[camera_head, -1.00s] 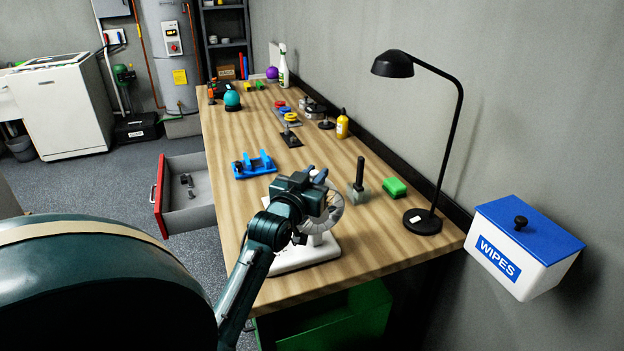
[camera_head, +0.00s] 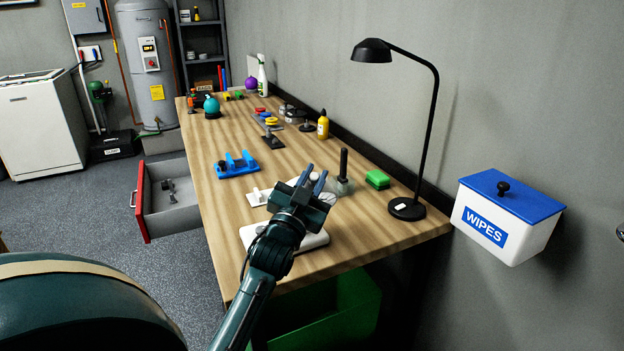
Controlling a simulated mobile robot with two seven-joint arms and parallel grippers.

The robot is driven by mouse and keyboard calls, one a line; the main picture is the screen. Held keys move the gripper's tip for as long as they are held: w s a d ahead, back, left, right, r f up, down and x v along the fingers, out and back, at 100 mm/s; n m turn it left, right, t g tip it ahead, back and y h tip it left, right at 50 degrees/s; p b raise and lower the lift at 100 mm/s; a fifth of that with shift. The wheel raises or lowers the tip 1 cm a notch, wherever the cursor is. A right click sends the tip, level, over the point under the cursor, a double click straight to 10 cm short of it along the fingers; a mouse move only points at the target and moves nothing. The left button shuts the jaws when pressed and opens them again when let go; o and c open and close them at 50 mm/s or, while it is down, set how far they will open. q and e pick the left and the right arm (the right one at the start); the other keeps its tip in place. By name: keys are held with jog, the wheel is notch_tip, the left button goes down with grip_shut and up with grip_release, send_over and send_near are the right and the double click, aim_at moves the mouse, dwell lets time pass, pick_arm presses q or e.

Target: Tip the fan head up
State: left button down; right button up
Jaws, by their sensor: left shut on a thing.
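The fan's white base (camera_head: 318,240) stands near the table's front end. The fan head is mostly hidden behind my left gripper (camera_head: 314,177); a pale round part of it (camera_head: 328,198) shows just right of the gripper. My left gripper is over the base, its fingers pointing away from me, and it is shut on part of the fan head. The held part and the exact tilt of the head are hidden. My right gripper does not show.
A white plate with a small upright piece (camera_head: 260,196) lies left of the gripper. A dark-handled tool (camera_head: 343,168), green sponge (camera_head: 377,179) and black lamp (camera_head: 406,208) stand close on the right. A blue holder (camera_head: 238,165) is farther back. The red-fronted drawer (camera_head: 143,203) is open.

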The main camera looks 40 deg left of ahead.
pick_arm(q)
jog(key=c, duration=1.3)
grip_release()
jog(key=shift+c, duration=0.2)
jog(key=shift+s+f, duration=0.15)
jog(key=b+v, duration=0.2)
jog(key=v, duration=1)
jog(key=shift+s, duration=0.35)
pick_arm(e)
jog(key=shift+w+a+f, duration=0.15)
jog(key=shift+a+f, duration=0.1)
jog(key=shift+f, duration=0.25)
pick_arm(q)
jog(key=shift+d+f, duration=0.1)
jog(key=shift+d, duration=0.05)
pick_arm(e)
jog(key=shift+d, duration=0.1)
